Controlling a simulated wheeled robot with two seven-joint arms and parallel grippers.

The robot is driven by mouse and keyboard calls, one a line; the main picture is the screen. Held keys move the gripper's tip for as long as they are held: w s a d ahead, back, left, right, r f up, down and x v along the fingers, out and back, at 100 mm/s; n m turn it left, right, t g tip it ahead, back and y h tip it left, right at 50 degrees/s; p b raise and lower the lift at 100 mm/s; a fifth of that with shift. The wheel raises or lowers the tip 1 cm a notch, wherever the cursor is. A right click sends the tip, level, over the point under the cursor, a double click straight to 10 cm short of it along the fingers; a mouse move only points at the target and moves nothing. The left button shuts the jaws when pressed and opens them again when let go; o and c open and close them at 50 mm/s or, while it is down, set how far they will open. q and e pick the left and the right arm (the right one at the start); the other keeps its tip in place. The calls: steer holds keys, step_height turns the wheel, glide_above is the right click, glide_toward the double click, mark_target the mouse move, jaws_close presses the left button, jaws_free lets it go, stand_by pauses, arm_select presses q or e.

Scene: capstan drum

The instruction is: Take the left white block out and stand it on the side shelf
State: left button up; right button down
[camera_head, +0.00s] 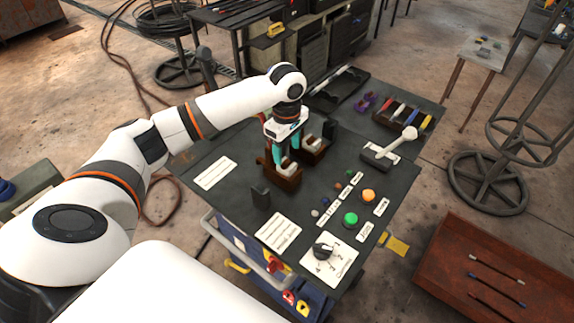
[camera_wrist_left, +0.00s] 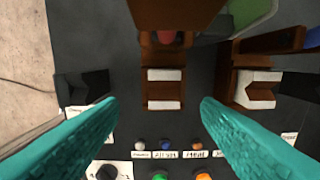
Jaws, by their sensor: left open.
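The left white block (camera_head: 287,169) sits in a brown wooden holder (camera_head: 283,183) on the dark bench top. In the left wrist view the left white block (camera_wrist_left: 165,75) shows as pale strips with brown between them. My left gripper (camera_head: 285,154) is open above it, and its teal fingers (camera_wrist_left: 159,103) stand apart to either side of the holder. I cannot tell whether they touch it. A second white block (camera_wrist_left: 258,88), with a notched shape, sits in the brown holder to the right. I cannot tell which surface is the side shelf. My right gripper is not in view.
Black upright pieces stand left (camera_head: 261,196) and right (camera_head: 330,131) of the holders. Buttons, including a green one (camera_head: 351,218) and an orange one (camera_head: 368,195), a knob (camera_head: 323,251) and a white-handled lever (camera_head: 393,146) stand nearby. A dark tray (camera_head: 338,90) lies behind.

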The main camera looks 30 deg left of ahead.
mark_target(289, 166)
arm_select(q)
steer(key=shift+w+f, duration=0.1)
steer(key=shift+f, duration=0.25)
step_height(289, 166, down, 4)
steer(key=shift+w+d+f+p, duration=0.1)
steer(key=shift+d+f+p, duration=0.05)
steer(key=shift+p, duration=0.35)
steer(key=shift+f, duration=0.45)
steer(key=c, duration=1.3)
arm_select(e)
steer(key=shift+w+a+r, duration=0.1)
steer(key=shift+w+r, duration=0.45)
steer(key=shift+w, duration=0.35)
arm_select(q)
steer(key=shift+o, duration=0.2)
